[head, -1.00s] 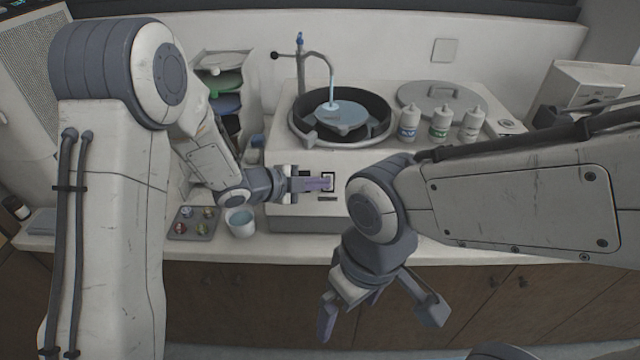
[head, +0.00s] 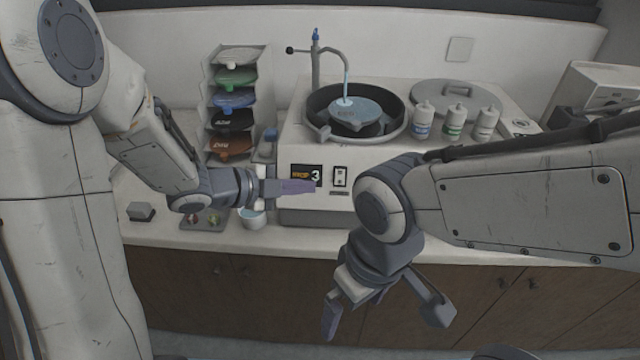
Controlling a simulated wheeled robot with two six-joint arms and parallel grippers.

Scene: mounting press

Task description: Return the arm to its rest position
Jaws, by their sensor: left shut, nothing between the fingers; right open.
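My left gripper (head: 298,187) is shut and empty. It is in front of the machine's (head: 420,165) front face, just left of the rocker switch (head: 340,176) and below the small display (head: 306,175), which shows a 3. Whether its fingertips touch the face, I cannot tell. My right gripper (head: 385,318) is open and empty. It hangs low in front of the brown cabinet doors, below the counter edge.
On the machine is a round bowl with a disc (head: 355,112) under running water from a tap (head: 330,55). Several bottles (head: 455,122) and a grey lid (head: 455,97) are at right. A rack of coloured discs (head: 236,105), a white cup (head: 251,219) and a small tray (head: 203,222) are at left.

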